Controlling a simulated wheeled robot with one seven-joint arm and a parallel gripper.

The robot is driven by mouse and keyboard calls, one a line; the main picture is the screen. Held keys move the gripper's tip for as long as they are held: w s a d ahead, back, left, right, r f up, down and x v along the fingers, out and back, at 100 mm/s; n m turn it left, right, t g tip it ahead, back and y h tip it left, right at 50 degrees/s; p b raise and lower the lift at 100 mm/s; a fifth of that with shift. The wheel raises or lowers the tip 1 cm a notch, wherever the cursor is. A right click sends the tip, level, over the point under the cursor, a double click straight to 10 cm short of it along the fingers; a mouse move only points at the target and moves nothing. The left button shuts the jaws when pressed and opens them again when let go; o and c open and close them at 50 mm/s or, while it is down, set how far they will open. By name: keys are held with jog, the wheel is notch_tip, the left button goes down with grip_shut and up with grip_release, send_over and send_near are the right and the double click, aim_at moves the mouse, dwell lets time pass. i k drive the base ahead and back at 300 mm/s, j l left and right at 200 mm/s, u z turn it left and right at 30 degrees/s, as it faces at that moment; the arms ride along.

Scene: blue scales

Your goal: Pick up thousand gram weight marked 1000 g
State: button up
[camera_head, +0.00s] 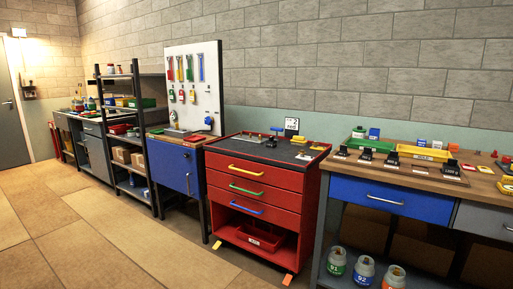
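Several dark weights stand in a row on the wooden workbench (425,172) at the right, each by a small pale label. They include a left one (342,151), a second (366,155), a third (391,158) and a larger-looking right one (452,168). Their markings are too small to read, so I cannot tell which is the 1000 g weight. A small dark object (271,142) sits on the red tool cabinet's (262,180) dark top, near a blue scale-like item (277,130). My gripper is not in view.
A yellow-green tray (422,152) lies behind the weights. Jars (364,271) stand on the lower shelf. A blue cabinet (173,168), a pegboard (196,85) and shelving (126,130) stand to the left. The tiled floor (85,235) in front is clear at left.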

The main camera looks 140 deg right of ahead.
aim_at(271, 143)
jog(key=z, duration=5.1)
jog(key=i+z, duration=0.1)
jog(key=i, duration=0.75)
